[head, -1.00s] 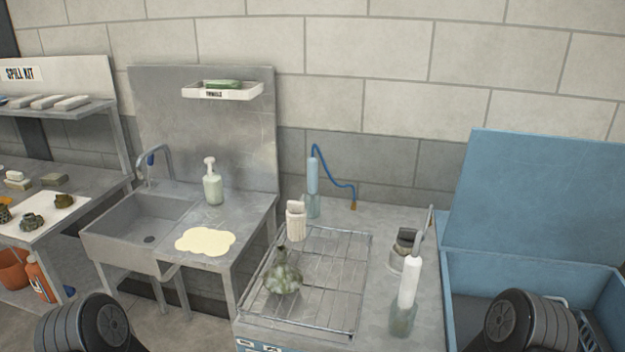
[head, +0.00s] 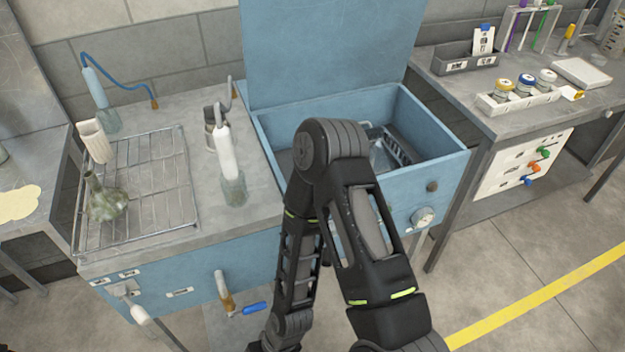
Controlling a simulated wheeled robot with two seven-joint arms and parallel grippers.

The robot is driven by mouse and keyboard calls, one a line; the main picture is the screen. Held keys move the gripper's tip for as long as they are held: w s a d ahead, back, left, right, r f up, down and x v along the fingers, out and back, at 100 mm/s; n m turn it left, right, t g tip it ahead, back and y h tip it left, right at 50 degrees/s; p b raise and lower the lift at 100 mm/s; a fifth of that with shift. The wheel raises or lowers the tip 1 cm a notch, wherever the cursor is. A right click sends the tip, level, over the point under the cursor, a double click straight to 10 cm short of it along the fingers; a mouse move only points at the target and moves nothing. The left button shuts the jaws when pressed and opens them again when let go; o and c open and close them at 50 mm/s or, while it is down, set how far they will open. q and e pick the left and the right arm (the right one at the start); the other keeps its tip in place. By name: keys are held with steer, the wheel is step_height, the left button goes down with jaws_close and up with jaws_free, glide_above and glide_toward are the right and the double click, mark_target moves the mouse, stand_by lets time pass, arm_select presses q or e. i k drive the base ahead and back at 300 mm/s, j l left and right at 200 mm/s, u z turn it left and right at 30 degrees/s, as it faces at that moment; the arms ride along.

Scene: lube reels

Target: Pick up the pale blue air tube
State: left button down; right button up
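The pale blue air tube (head: 95,88) stands slightly tilted in a clear holder (head: 108,122) at the back left of the steel bench in the head view. A dark blue hose (head: 122,80) arches from its top to a brass-coloured end on the bench. A similar white tube (head: 225,155) stands in another clear holder (head: 233,190) near the bench's right side. One of my arms fills the lower middle of the picture, its elbow raised and its forearm pointing down. Its gripper fingers do not show. My other gripper is out of view, and nothing touches the pale blue tube.
A wire rack (head: 160,190) on the bench holds a mottled flask (head: 105,200) and a ribbed white piece (head: 93,140). A blue open-lidded basin (head: 440,150) stands right of the bench. A table (head: 500,115) with jars is farther right.

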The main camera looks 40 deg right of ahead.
mark_target(89, 76)
steer(key=i+j, duration=0.1)
steer(key=j, duration=0.45)
steer(key=i+j, duration=0.1)
steer(key=j, duration=0.45)
steer(key=i+j, duration=0.4)
steer(key=j, duration=0.15)
steer(key=i+j+u, duration=0.1)
steer(key=i+j, duration=0.3)
steer(key=j, duration=0.15)
steer(key=i+l, duration=0.15)
steer(key=i, duration=0.4)
steer(key=k+j+u, duration=0.15)
steer(key=j, duration=0.3)
steer(key=j+u, duration=0.15)
steer(key=j, duration=0.3)
steer(key=k+j, duration=0.1)
steer(key=l+z, duration=0.2)
steer(key=l, duration=0.35)
steer(key=i+l+z, duration=0.1)
steer(key=i+l, duration=0.2)
steer(key=l, duration=0.1)
